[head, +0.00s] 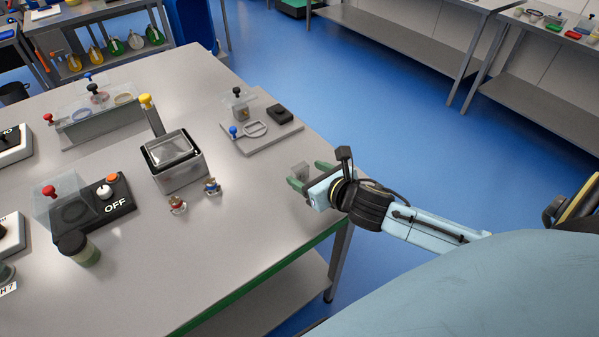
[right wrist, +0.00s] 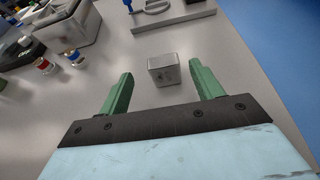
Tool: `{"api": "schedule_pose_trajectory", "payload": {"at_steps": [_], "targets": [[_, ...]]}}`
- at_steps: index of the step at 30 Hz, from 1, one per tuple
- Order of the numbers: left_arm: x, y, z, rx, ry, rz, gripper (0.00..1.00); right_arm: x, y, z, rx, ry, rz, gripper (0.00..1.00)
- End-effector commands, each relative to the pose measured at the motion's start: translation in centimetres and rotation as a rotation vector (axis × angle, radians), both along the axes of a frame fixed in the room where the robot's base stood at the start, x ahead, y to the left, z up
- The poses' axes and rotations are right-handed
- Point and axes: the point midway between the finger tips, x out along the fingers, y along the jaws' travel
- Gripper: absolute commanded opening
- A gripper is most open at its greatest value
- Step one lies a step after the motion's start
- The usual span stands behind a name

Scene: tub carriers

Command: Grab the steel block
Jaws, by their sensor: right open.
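The steel block (right wrist: 164,70) is a small grey metal block standing on the grey table. In the right wrist view it sits centred between the tips of my right gripper's green fingers, with a gap on each side. My right gripper (head: 308,175) is open and holds nothing. In the head view the block (head: 300,171) is partly hidden by the fingers near the table's right edge. I cannot tell exactly how far the tips are above the tabletop. My left gripper is not in view.
A grey tray (head: 235,144) with a blue-knobbed ring and black block lies behind the steel block. The tabletop around the block is clear; blue floor lies past the right edge.

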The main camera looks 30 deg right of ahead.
Motion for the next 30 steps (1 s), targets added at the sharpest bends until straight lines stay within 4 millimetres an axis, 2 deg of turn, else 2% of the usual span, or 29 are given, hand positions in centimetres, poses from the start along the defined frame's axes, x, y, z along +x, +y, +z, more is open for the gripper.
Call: {"api": "schedule_pose_trajectory", "payload": {"at_steps": [5,8,12,19,27,30], "targets": [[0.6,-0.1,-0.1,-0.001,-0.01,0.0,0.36,1.3,0.1,-0.5,0.0,0.0,0.0,0.65],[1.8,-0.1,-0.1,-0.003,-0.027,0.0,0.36,1.8,0.1,-0.7,0.002,-0.001,-0.001,0.65],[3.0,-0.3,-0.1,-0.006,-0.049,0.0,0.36,3.5,-0.1,-1.6,0.003,-0.001,-0.002,0.65],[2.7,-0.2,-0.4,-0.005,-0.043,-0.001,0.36,5.9,0.0,-2.6,0.002,-0.001,-0.001,0.65],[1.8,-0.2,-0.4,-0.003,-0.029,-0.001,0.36,6.1,0.0,-2.8,0.0,0.0,0.001,0.65],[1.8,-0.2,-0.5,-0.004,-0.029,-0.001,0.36,6.1,0.0,-2.8,0.0,0.0,0.001,0.54]]}}
